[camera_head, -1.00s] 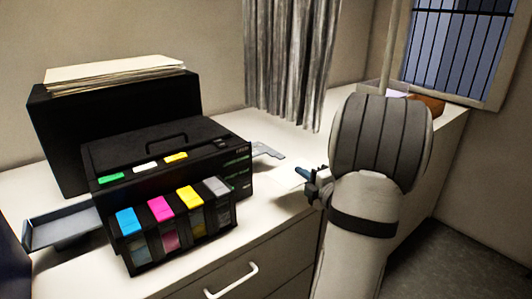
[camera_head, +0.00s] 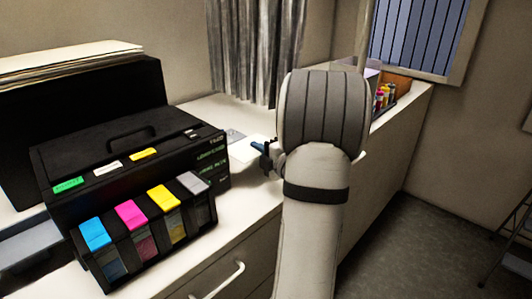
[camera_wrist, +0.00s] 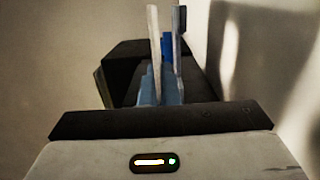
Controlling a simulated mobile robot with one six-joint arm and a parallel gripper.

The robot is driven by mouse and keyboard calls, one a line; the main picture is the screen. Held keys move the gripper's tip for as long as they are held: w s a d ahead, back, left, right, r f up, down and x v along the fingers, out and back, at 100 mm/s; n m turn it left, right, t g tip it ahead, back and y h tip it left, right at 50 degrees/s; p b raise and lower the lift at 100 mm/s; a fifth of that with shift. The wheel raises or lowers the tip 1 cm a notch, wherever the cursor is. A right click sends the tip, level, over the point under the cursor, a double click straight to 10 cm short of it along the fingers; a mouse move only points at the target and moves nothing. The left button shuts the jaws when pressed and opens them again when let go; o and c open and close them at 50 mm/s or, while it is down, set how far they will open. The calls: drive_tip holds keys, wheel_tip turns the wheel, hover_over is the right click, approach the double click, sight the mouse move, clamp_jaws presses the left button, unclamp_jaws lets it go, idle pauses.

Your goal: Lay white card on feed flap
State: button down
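The white card (camera_head: 246,153) is pale and flat, at the right side of the black printer (camera_head: 130,160). In the wrist view the card (camera_wrist: 154,40) is a thin pale strip rising from between the fingers (camera_wrist: 162,90). The grey feed flap (camera_head: 235,135) sticks out from the printer's right side, partly covered by the card. In the wrist view the flap appears as a grey strip (camera_wrist: 178,55), parallel to the card, with a gap between them.
A row of coloured ink tanks (camera_head: 150,230) fronts the printer, with a black paper holder (camera_head: 90,110) behind. A curtain (camera_head: 243,50) hangs behind the counter. Small bottles (camera_head: 382,97) stand at the counter's far right. My arm hides the counter's middle.

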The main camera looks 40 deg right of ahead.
drive_tip(key=w, duration=0.2)
drive_tip(key=w+f+b, duration=0.1)
drive_tip(key=w, duration=0.2)
drive_tip(key=w+a+b, duration=0.1)
drive_tip(key=w, duration=0.2)
drive_tip(key=shift+f, duration=0.5)
drive_tip(key=shift+s, duration=0.1)
drive_tip(key=c, duration=1.6)
unclamp_jaws()
drive_tip(key=shift+s, duration=0.35)
drive_tip(key=s+b, duration=0.1)
drive_tip(key=s, duration=0.6)
drive_tip(key=shift+d, duration=0.15)
